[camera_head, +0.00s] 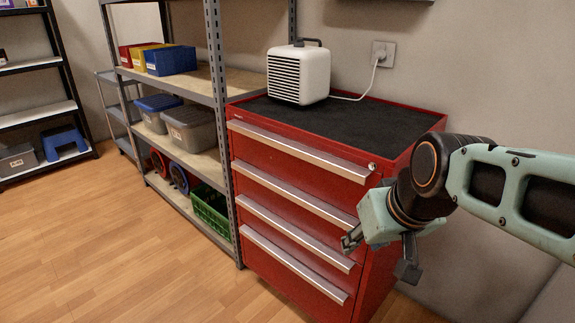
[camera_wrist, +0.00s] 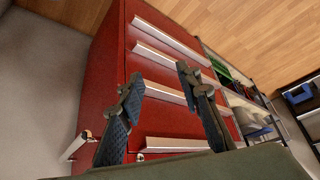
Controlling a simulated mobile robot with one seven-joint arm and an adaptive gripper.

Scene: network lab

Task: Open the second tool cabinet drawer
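The red tool cabinet (camera_head: 310,222) stands in the middle of the head view with several drawers, all looking closed. The second drawer's long silver handle (camera_head: 290,190) is below the top drawer's handle (camera_head: 300,150). My gripper (camera_head: 377,257) is at the cabinet's right front edge, near the right ends of the lower handles. In the wrist view my gripper (camera_wrist: 160,80) is open and empty, its two dark fingers spread. The second drawer's handle (camera_wrist: 165,93) shows behind and between the fingers, partly covered by them. I see no clear contact; the gap is hard to judge.
A white heater-like box (camera_head: 298,75) sits on the black cabinet top, its cord running to a wall socket (camera_head: 383,54). A metal shelf (camera_head: 195,75) with bins adjoins the cabinet's left side. The wooden floor (camera_head: 120,230) at front left is clear.

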